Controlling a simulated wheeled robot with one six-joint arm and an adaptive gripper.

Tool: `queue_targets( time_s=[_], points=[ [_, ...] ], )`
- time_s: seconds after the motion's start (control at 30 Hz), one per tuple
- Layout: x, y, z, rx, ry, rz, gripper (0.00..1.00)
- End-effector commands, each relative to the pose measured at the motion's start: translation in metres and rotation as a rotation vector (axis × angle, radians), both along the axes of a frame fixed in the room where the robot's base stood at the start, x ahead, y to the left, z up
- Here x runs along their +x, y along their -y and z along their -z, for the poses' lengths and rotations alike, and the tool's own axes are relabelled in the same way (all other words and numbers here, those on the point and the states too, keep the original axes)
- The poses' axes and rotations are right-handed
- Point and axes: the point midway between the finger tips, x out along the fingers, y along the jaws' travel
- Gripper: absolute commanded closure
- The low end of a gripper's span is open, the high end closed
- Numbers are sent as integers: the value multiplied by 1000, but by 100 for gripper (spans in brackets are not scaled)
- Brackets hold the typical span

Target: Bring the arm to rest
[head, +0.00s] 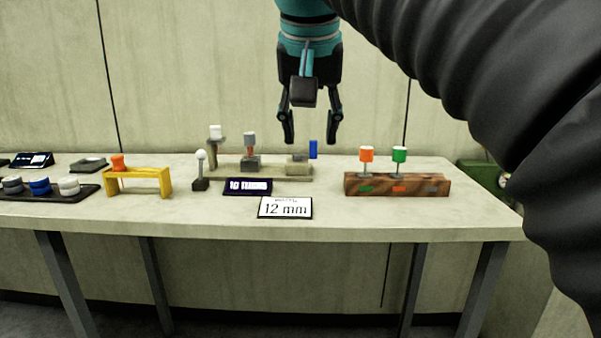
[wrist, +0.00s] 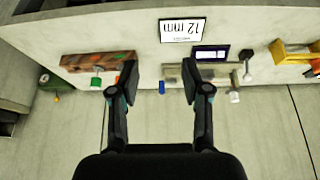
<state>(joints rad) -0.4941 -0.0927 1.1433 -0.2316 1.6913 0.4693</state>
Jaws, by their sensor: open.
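My gripper (head: 309,128) hangs fingers down above the back middle of the table, with its two fingers apart and nothing between them. In the wrist view my gripper (wrist: 160,80) also shows open, its fingertips reaching over the table's back edge. Below it in the head view is a grey block with a small blue piece (head: 313,149) at its right end. The blue piece also shows between the fingers in the wrist view (wrist: 162,90), apart from them.
A wooden block (head: 440,188) with an orange and a green spool stands right. A white "12 mm" card (head: 285,208) and a dark display (head: 247,187) lie mid-table. A yellow stand (head: 137,181) and a dark tray (head: 80,192) with several spools are left. A bare wall is behind.

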Motion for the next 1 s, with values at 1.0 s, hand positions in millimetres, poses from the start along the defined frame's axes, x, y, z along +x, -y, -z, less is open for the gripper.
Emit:
queue_targets(
  time_s=[1.0],
  points=[
    [-57, 70, 269, -27, 9, -289, 53]
  ],
)
